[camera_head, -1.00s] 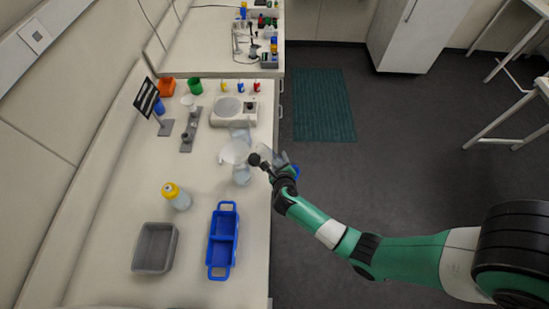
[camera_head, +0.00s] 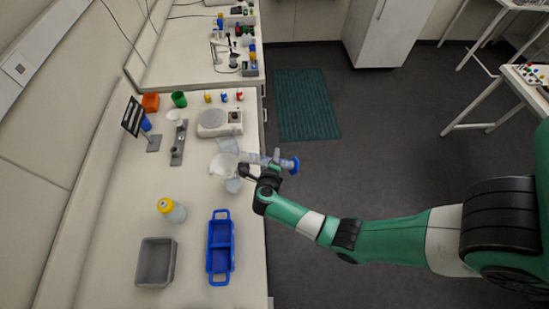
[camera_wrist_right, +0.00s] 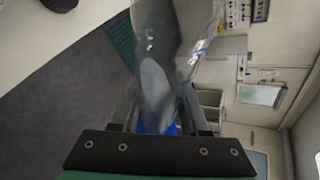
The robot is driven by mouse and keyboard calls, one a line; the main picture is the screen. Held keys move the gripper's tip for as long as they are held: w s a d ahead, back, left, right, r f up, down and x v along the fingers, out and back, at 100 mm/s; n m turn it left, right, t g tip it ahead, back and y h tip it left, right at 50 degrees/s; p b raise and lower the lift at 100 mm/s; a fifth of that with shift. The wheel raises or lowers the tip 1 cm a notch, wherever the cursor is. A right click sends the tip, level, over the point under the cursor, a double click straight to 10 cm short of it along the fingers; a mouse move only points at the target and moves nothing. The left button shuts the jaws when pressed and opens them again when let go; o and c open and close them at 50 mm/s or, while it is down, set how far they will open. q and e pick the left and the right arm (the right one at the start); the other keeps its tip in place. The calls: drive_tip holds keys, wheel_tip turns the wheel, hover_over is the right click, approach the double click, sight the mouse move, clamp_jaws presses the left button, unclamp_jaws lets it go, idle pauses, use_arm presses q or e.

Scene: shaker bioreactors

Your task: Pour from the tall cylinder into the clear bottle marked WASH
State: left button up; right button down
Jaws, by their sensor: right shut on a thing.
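My right gripper (camera_head: 264,170) is shut on the tall clear cylinder (camera_head: 272,160) and holds it near the bench's right edge. The cylinder is tipped far over, its blue base (camera_head: 292,165) to the right and its mouth end to the left, close to a wide whitish funnel (camera_head: 222,163). The funnel appears to sit on a clear vessel (camera_head: 234,184); no WASH marking is readable. In the right wrist view the cylinder (camera_wrist_right: 155,60) lies between the fingers (camera_wrist_right: 158,108). I cannot tell whether liquid is flowing. My left gripper is not in view.
Another clear item (camera_head: 228,144) lies just behind the funnel, near the balance (camera_head: 212,122).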

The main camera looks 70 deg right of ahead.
sight(269, 159)
drive_tip(key=shift+w+a+r+n+g+h+p, duration=0.1)
drive_tip(key=shift+w+r+n+g+h+p, duration=0.15)
drive_tip(key=shift+r, duration=0.4)
drive_tip(key=shift+w+a+r+n+g+h+p, duration=0.1)
drive_tip(key=shift+w+r+n+g+h+p, duration=0.15)
drive_tip(key=shift+r, duration=0.35)
drive_tip(key=shift+a+r, duration=0.1)
drive_tip(key=shift+r, duration=0.1)
drive_tip(key=shift+w+r+n+g+h+p, duration=0.2)
drive_tip(key=shift+r+n+g+h+p, duration=0.25)
drive_tip(key=shift+r+n, duration=0.35)
drive_tip(key=shift+r, duration=0.35)
drive_tip(key=shift+r+n+g+h, duration=0.25)
drive_tip(key=shift+r+n+g, duration=0.25)
drive_tip(key=shift+r, duration=0.1)
